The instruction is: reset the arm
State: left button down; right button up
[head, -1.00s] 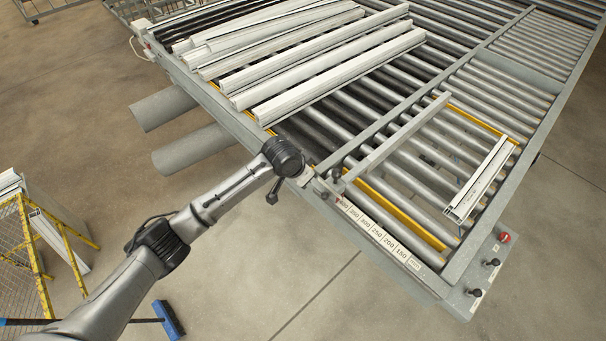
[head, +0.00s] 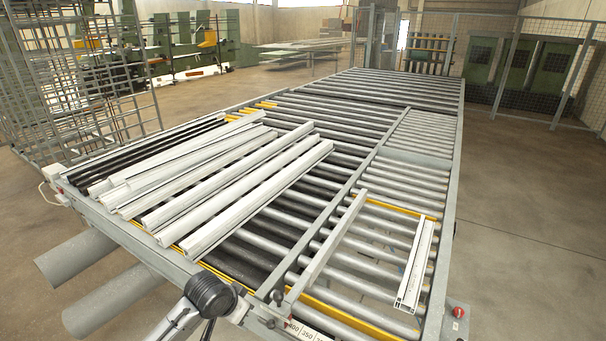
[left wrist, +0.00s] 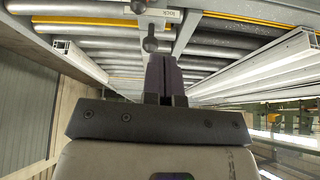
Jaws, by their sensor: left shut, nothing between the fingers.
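My left arm reaches in at the bottom of the head view, its black joint beside the bench's near edge. My left gripper (left wrist: 165,78) shows in the left wrist view with its dark fingers together and nothing between them. A black-knobbed lock lever (left wrist: 150,43) appears just beyond the fingertips, with no clear contact. The roller bench (head: 445,250) carries a grey stop bar (head: 330,245) and a short white profile (head: 414,270) to its right. My right gripper is in no view.
Several long white profiles (head: 250,195) lie across the bench's left part. Two grey tubes (head: 110,290) stick out below its left side. A red button (head: 458,312) sits at the near right corner. Wire racks (head: 110,100) stand at the left. Floor (head: 530,200) to the right is clear.

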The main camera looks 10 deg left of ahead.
pick_arm(q)
jog(key=s+d+r+t+y, duration=0.1)
jog(key=s+r+t, duration=0.2)
jog(key=r, duration=0.5)
jog(key=s+r+t+y, duration=0.1)
jog(key=s+r+t, duration=0.2)
jog(key=r, duration=0.4)
jog(key=s+f+n+g+p, duration=0.1)
jog(key=s+f+g, duration=0.1)
jog(key=s+f, duration=0.5)
jog(key=s+a+f+n+g+p, duration=0.1)
jog(key=s+f, duration=0.6)
jog(key=s, duration=0.9)
jog(key=s+f+n+g+p, duration=0.1)
jog(key=s+f+g+p, duration=0.1)
jog(key=s+f+g, duration=0.2)
jog(key=s+f, duration=0.3)
jog(key=s, duration=0.4)
jog(key=shift+s+a+f+n, duration=0.2)
jog(key=shift+a+f+n, duration=0.05)
jog(key=shift+a+n, duration=0.05)
